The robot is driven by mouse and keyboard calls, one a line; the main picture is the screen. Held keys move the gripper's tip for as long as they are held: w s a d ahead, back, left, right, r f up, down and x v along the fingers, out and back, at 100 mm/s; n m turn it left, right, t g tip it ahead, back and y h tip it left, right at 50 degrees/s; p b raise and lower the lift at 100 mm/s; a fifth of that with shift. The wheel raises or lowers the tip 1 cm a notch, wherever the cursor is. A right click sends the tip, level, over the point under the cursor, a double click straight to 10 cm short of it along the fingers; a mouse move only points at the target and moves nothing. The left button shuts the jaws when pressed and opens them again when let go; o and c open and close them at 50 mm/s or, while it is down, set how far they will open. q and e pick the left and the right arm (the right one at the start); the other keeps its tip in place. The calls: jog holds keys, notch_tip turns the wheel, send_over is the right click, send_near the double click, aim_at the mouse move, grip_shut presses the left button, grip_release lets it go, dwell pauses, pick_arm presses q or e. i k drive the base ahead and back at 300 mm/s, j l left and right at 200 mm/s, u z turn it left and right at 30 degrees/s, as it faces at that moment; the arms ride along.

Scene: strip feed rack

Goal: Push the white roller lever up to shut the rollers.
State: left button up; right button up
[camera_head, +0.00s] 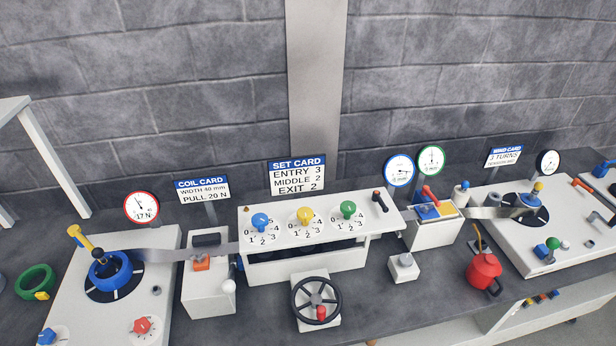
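A white knob (229,286) shows low at the right side of the small feed block (207,298), by the left end of the roller housing (340,258). It looks like the end of a lever pointing down, but its arm is too small to make out. The roller housing carries blue, yellow and green dial knobs, and the rollers inside are mostly in shadow. A grey strip (190,252) runs from the blue coil (109,270) across the feed block towards the housing. Neither of my grippers is in view.
A black handwheel (316,300) stands in front of the housing. A dark lever (380,201) sits on its top right. A red can (484,272) stands on the bench at right. The winder table (560,262) is farther right, with another white knob (565,244).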

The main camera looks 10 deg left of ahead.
aim_at(228, 287)
jog(key=u, duration=0.95)
